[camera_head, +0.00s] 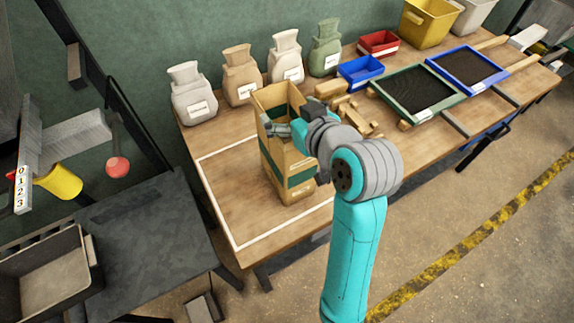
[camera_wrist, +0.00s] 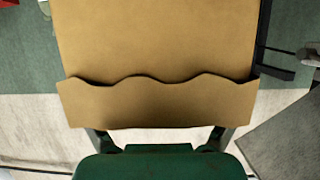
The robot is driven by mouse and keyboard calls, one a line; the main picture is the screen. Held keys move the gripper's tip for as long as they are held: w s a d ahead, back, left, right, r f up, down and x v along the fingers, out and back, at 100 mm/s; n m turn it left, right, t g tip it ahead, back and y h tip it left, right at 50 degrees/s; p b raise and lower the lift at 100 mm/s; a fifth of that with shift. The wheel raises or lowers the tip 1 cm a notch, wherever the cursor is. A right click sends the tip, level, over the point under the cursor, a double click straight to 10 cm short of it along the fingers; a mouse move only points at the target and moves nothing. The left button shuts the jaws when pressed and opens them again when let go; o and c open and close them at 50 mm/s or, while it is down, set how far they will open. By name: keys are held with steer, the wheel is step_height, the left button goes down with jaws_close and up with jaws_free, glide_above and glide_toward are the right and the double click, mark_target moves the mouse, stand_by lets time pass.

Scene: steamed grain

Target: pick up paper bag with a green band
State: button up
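The tall brown paper bag with a green band (camera_head: 287,165) stands upright, open at the top, at the right side of a white outlined area on the bench. My gripper (camera_head: 280,130) is at the bag's upper part, with a grey finger across it just below the rim. In the wrist view the bag (camera_wrist: 157,100) fills the middle, with a wavy-edged brown flap. Dark gripper parts show on both sides below that flap. The fingertips are hidden, so I cannot tell whether they press on the bag.
Several tied sacks, one a grey-white sack (camera_head: 194,95), line the wall behind. A blue bin (camera_head: 360,72), red bin (camera_head: 379,44) and green-framed tray (camera_head: 418,90) stand to the right. Wooden blocks (camera_head: 350,108) lie close behind my gripper. The outlined area (camera_head: 235,190) is clear left of the bag.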

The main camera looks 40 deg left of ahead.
steer(key=c, duration=0.7)
steer(key=shift+r, duration=0.15)
steer(key=shift+c, duration=0.2)
